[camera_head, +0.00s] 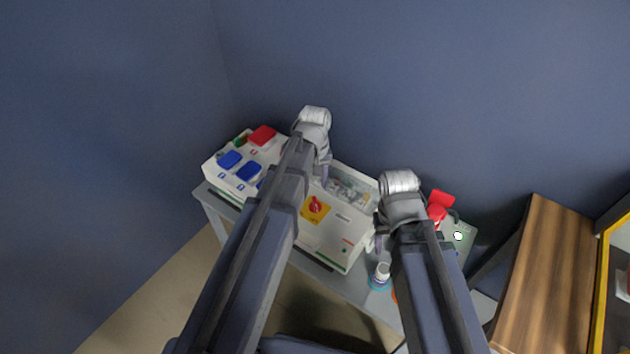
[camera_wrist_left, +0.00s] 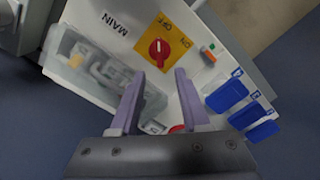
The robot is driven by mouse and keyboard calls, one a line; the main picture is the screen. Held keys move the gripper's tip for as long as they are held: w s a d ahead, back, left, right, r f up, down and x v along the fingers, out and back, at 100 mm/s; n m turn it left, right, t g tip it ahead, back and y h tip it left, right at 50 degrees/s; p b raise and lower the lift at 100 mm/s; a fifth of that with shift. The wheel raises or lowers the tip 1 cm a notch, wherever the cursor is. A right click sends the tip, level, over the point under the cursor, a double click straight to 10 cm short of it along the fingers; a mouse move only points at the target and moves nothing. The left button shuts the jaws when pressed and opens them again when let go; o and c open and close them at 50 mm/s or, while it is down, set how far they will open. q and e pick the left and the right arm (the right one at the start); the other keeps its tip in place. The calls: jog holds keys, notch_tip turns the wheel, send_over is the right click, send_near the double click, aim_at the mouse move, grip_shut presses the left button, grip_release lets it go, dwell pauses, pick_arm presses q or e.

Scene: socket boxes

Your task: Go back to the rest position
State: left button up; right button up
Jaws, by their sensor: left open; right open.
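The white socket box (camera_head: 330,239) stands on a narrow grey table. A red rotary switch on a yellow plate (camera_head: 315,208) is on it; the left wrist view shows this switch (camera_wrist_left: 159,48) beside the word MAIN. Blue socket covers (camera_head: 229,160) and a red cover (camera_head: 262,135) are at the box's left part; blue covers also show in the left wrist view (camera_wrist_left: 227,95). My left gripper (camera_head: 325,172) is above the box's middle, its fingers (camera_wrist_left: 159,74) apart and empty. My right gripper (camera_head: 379,238) is open at the box's right end. My left arm hides part of the box.
A clear-lidded compartment (camera_head: 349,188) is between the grippers. A white-capped bottle (camera_head: 382,271) and red plugs (camera_head: 437,208) are near my right arm. A wooden-topped cabinet (camera_head: 548,275) stands at the right. A blue wall (camera_head: 420,80) rises behind the table.

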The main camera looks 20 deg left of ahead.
dwell(0.3)
pick_arm(q)
jog(key=s+d+r+m+p, duration=0.4)
jog(key=s+d, duration=0.1)
jog(key=s, duration=0.2)
jog(key=s+d+r+m+y+p, duration=0.1)
jog(key=s+d+r+m+p, duration=0.3)
jog(key=s, duration=0.4)
jog(key=shift+d+r+m, duration=0.15)
jog(key=shift+d+m, duration=0.35)
jog(key=shift+d, duration=0.35)
jog(key=shift+c, duration=0.2)
